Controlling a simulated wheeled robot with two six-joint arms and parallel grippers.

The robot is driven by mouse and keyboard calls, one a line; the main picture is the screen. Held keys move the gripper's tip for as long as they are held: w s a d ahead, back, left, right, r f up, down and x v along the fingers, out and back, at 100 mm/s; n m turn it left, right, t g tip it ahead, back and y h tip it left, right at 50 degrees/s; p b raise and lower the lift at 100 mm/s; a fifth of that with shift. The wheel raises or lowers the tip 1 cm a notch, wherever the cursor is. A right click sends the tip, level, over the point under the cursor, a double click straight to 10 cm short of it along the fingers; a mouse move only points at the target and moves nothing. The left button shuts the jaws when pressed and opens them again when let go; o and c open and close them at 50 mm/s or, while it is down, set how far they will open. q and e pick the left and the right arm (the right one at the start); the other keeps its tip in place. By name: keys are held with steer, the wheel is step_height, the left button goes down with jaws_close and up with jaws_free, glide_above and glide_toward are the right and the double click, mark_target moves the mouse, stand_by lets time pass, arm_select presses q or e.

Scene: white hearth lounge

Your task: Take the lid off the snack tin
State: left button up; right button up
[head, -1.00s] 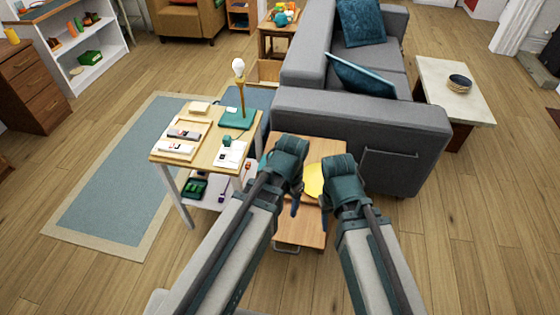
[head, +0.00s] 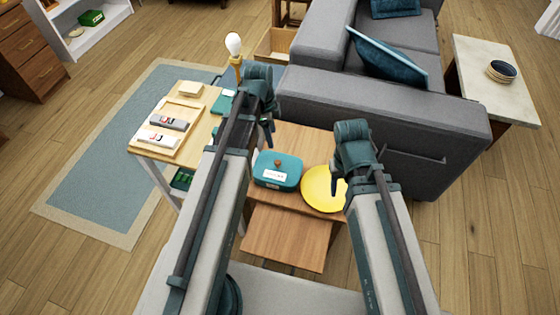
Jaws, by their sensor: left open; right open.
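The snack tin (head: 270,178) is a teal box with a white label on its front. Its teal lid (head: 290,165) has a brown knob (head: 278,163) on top and sits on the tin. The tin stands on a small wooden table (head: 302,142) in the head view. My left gripper (head: 268,130) is open and empty, above and a little behind the tin at its left. My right gripper (head: 335,185) is open and empty, to the right of the tin, over the yellow plate's right side.
A yellow plate (head: 318,190) lies right of the tin. A lower wooden panel (head: 285,239) juts out in front. A grey sofa (head: 400,115) stands behind and right. A side table (head: 150,148) with a lamp (head: 234,46) and small boxes is at the left.

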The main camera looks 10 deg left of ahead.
arm_select(q)
steer(key=b, duration=0.9)
glide_above(277, 162)
steer(key=shift+w+a+f, duration=0.1)
steer(key=shift+a+f, duration=0.1)
steer(key=shift+f, duration=1.95)
steer(key=shift+w+a+f, duration=0.1)
steer(key=shift+a+f, duration=0.1)
steer(key=shift+f, duration=1.9)
steer(key=shift+f, duration=0.1)
steer(key=f+b, duration=0.4)
steer(key=f, duration=0.1)
steer(key=shift+s+d+b, duration=0.1)
steer(key=shift+d+b, duration=0.3)
jaws_close()
